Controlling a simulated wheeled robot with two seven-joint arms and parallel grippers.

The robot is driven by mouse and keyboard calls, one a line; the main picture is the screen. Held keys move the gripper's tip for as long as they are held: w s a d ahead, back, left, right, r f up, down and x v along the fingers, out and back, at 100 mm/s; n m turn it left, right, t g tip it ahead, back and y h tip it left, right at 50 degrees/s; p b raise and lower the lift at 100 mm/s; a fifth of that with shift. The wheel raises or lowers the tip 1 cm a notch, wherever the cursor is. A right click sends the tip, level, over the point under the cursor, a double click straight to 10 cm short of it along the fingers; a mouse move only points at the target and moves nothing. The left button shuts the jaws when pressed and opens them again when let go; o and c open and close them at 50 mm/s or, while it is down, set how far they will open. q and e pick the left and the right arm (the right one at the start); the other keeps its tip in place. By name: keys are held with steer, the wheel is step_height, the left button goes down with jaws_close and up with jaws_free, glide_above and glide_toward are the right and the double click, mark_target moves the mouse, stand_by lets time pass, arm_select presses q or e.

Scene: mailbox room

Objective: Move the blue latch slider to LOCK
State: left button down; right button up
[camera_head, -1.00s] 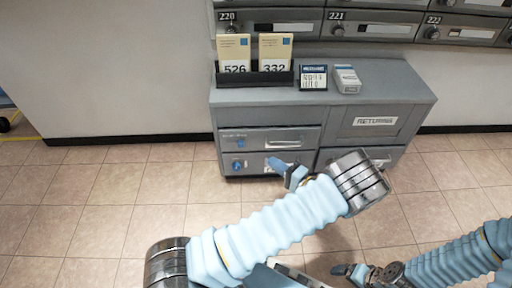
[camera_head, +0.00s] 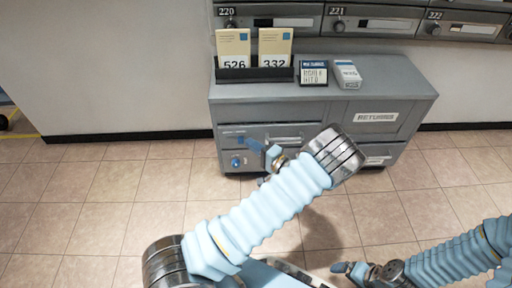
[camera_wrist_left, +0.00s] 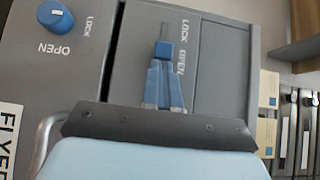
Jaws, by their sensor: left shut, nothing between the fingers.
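The blue latch slider (camera_wrist_left: 163,48) sits in a vertical slot on the grey panel in the left wrist view, between the LOCK and OPEN labels. Bare slot shows beyond it on the LOCK side. My left gripper (camera_wrist_left: 164,68) is shut and empty, its blue fingertips at the slider's OPEN-side end. I cannot tell whether they touch. In the head view my left gripper (camera_head: 262,147) is at the upper left drawer front of the grey cabinet (camera_head: 400,97). My right gripper (camera_head: 345,268) is low at the right, away from the cabinet; its jaw state is unclear.
A blue knob (camera_wrist_left: 55,17) with its own LOCK and OPEN labels is beside the slider panel. A black holder (camera_head: 254,74) with cards 526 and 332 and two small boxes (camera_head: 313,72) (camera_head: 346,74) stand on the cabinet. Mailboxes (camera_head: 370,20) hang above.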

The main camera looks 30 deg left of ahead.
mark_target(241, 140)
arm_select(q)
steer(key=shift+s+a+p, duration=0.15)
steer(key=shift+s+a, duration=0.5)
steer(key=shift+a, duration=0.35)
steer(key=shift+s+a+p, duration=0.15)
steer(key=shift+s+a, duration=0.45)
steer(key=shift+a, duration=0.4)
arm_select(e)
steer(key=shift+r, duration=0.25)
arm_select(q)
steer(key=shift+d, duration=0.1)
